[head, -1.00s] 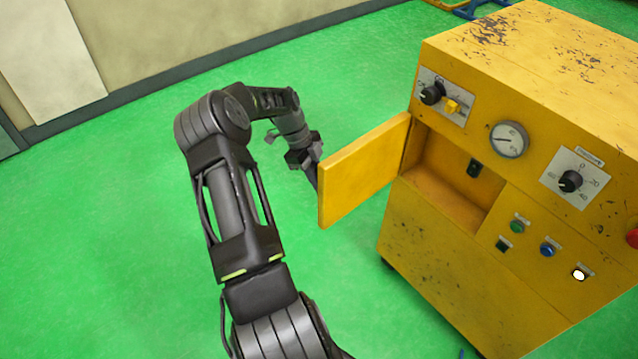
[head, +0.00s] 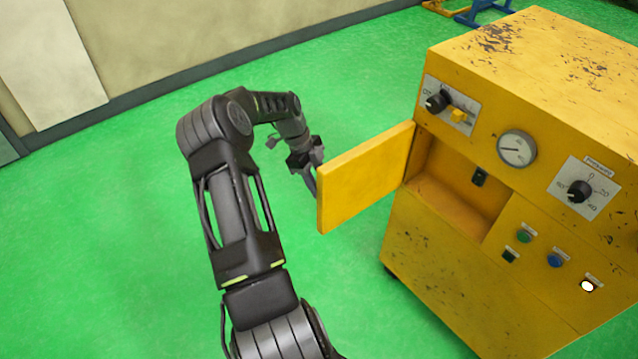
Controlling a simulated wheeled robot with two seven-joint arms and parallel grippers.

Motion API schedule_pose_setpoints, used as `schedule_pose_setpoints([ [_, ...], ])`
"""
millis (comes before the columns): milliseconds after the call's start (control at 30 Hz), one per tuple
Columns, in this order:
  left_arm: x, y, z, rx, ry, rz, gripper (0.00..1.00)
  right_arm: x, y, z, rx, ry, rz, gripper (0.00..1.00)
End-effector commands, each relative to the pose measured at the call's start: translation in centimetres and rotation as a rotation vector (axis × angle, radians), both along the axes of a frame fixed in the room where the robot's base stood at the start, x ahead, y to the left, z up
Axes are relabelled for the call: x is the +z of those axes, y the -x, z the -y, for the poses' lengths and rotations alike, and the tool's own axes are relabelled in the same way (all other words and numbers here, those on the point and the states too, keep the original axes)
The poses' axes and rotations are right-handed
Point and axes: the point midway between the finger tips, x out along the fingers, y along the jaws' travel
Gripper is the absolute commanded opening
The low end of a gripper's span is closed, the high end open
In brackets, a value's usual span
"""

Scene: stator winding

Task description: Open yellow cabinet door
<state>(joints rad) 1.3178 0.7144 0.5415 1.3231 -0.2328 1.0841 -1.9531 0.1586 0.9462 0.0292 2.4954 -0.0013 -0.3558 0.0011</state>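The yellow cabinet (head: 430,245) stands at the right in the head view. Its small door (head: 366,178) is swung wide open on the left side and sticks out toward the left. The opened recess (head: 455,200) shows bare inside walls and a small dark latch part (head: 480,176). My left gripper (head: 312,182) is at the door's free left edge, on its far side. The door partly hides the fingers, so I cannot tell whether they are open or shut or touch the door. My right gripper is out of view.
The cabinet front carries a gauge (head: 517,149), dark knobs (head: 579,191) and several push buttons below. Green floor (head: 110,240) lies clear to the left. A wall (head: 200,40) runs along the back. A blue and yellow stand (head: 480,12) is at the top.

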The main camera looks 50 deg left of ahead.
Motion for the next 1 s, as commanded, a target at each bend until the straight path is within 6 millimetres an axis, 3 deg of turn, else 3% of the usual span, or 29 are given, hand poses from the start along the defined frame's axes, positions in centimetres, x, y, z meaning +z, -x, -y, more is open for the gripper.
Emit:
schedule_pose_setpoints([
  [267, 0.4, 0.1, -0.2, 0.0, -0.002, 0.0, 0.36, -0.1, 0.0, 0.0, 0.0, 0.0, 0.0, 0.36],
  [700, 6.2, 1.1, -2.4, 0.001, -0.003, 0.001, 0.36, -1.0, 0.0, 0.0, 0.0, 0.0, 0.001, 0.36],
  [1000, 7.2, 1.3, -2.7, 0.0, 0.0, -0.001, 0.36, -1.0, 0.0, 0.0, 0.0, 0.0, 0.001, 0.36],
])
